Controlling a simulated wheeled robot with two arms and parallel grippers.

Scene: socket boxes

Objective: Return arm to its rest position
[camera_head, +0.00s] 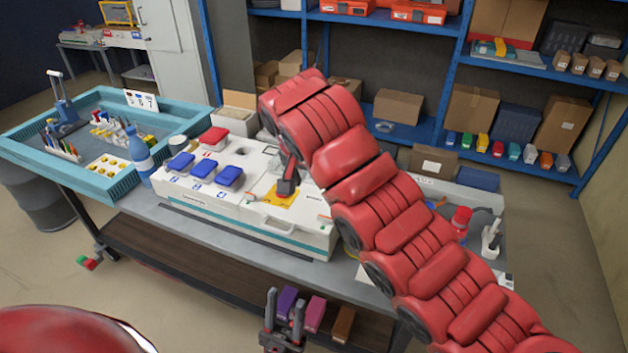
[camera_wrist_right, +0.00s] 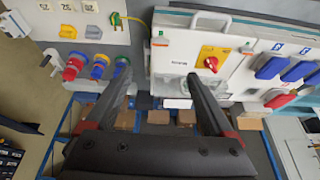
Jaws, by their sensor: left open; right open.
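My right arm (camera_head: 385,215) is a chain of red links reaching in from the lower right over the workbench in the head view. Its links hide most of the right gripper there. In the wrist view my right gripper (camera_wrist_right: 160,80) is open, its two dark fingers apart with nothing between them. The white socket box (camera_head: 220,203) lies on the bench, with a red switch on a yellow plate (camera_head: 281,200); the switch plate also shows beyond the fingers in the wrist view (camera_wrist_right: 211,52). My left gripper (camera_head: 284,308) is open and empty at the bottom, in front of the bench.
Blue socket covers (camera_head: 229,176) and a red cover (camera_head: 213,138) sit on the box. A blue bottle (camera_head: 139,152) stands beside a teal tray (camera_head: 118,192) at left. Blue shelves (camera_head: 420,28) stand behind.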

